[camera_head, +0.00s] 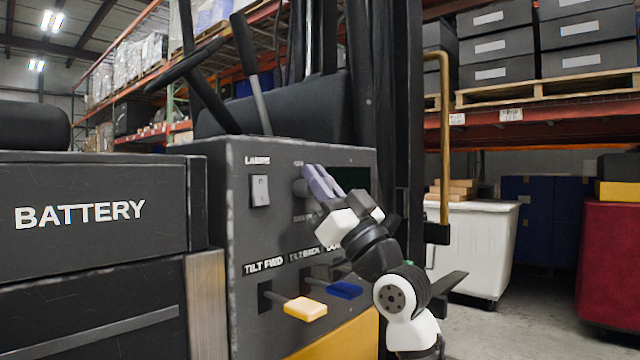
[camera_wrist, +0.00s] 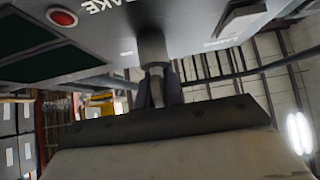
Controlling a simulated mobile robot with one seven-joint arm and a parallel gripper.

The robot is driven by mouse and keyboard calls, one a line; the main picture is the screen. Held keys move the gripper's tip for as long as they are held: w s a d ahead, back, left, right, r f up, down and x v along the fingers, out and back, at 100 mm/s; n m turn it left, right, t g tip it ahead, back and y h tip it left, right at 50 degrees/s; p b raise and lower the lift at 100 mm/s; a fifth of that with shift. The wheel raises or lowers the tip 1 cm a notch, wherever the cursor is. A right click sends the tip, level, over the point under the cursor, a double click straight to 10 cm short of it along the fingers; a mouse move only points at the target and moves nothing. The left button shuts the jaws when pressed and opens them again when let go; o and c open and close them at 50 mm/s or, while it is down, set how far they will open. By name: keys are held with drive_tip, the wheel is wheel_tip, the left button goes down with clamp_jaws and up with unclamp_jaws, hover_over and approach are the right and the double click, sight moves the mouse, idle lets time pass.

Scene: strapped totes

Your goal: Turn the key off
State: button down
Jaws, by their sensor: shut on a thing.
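In the wrist view the fingertips (camera_wrist: 158,88) meet at the end of the barrel.
The rocker switch (camera_head: 259,190) is left of my gripper. A yellow lever (camera_head: 305,308) and a blue lever (camera_head: 345,290) stick out below it. A dark screen (camera_head: 350,180) is partly behind my gripper. A red button (camera_wrist: 62,17) shows in the wrist view.

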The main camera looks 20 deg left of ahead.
drive_tip(key=shift+a+f, duration=0.2)
drive_tip(key=shift+a, duration=0.05)
drive_tip(key=c, duration=1.6)
unclamp_jaws()
drive_tip(key=shift+o, duration=0.2)
drive_tip(key=shift+d, duration=0.1)
drive_tip(key=shift+d+f, duration=0.1)
drive_tip(key=shift+f, duration=0.1)
drive_tip(key=s+d+p, duration=0.1)
drive_tip(key=s+d, duration=0.3)
drive_tip(key=d, duration=0.7)
drive_tip(key=shift+d+f, duration=0.25)
drive_tip(key=shift+d, duration=0.15)
